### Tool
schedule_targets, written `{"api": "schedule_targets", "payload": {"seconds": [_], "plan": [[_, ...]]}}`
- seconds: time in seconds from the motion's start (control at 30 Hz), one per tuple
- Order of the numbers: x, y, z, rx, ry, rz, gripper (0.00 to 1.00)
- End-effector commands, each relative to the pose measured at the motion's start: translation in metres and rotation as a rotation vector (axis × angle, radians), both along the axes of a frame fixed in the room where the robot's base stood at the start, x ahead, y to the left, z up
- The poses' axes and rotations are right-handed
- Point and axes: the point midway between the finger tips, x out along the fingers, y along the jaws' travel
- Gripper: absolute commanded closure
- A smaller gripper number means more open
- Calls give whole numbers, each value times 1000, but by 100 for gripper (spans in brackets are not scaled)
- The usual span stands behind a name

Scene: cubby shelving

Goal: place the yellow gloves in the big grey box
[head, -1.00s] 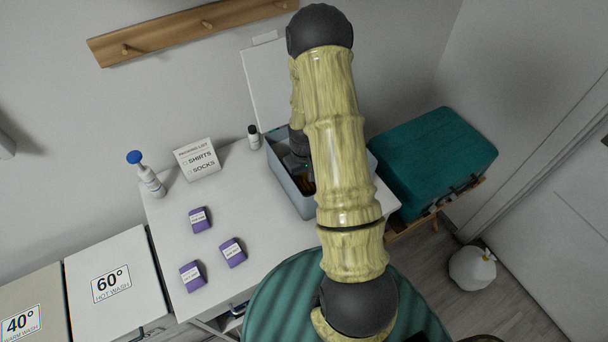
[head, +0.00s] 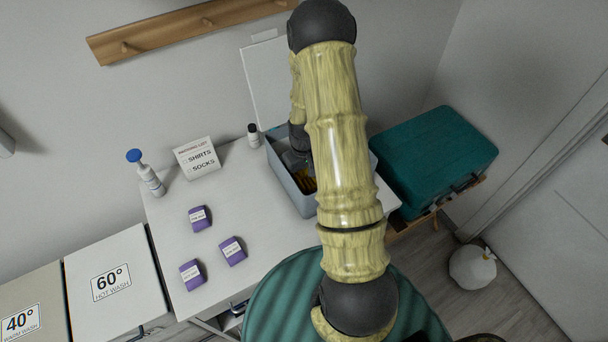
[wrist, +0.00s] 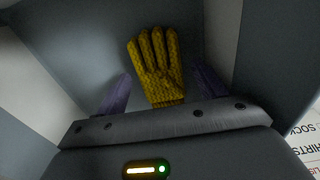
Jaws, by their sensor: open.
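The yellow gloves (wrist: 157,68) lie on the floor of the big grey box; one knitted glove shape shows in the wrist view, fingers pointing away. In the head view only a yellow patch (head: 306,182) shows inside the box. The grey box (head: 298,197) stands open on the white table, partly hidden by my arm. My gripper (wrist: 162,92) is above or inside the box, its two purple fingers apart on either side of the glove's cuff end. I see no contact between the fingers and the glove.
Several purple labelled packets (head: 233,251) lie on the table (head: 260,225). A packing-list sign (head: 197,158), a blue-topped bottle (head: 146,173) and a small dark-capped bottle (head: 253,135) stand at the back. A teal case (head: 432,160) is at the right.

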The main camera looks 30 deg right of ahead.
Motion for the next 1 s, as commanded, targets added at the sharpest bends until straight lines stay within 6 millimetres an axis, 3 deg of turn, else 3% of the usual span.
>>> {"api": "schedule_targets", "payload": {"seconds": [0.63,0.8,1.0], "plan": [[1,0,94,-1,-3,0,30],[0,0,107,0,-1,0,30],[0,0,108,1,1,0,30]]}}
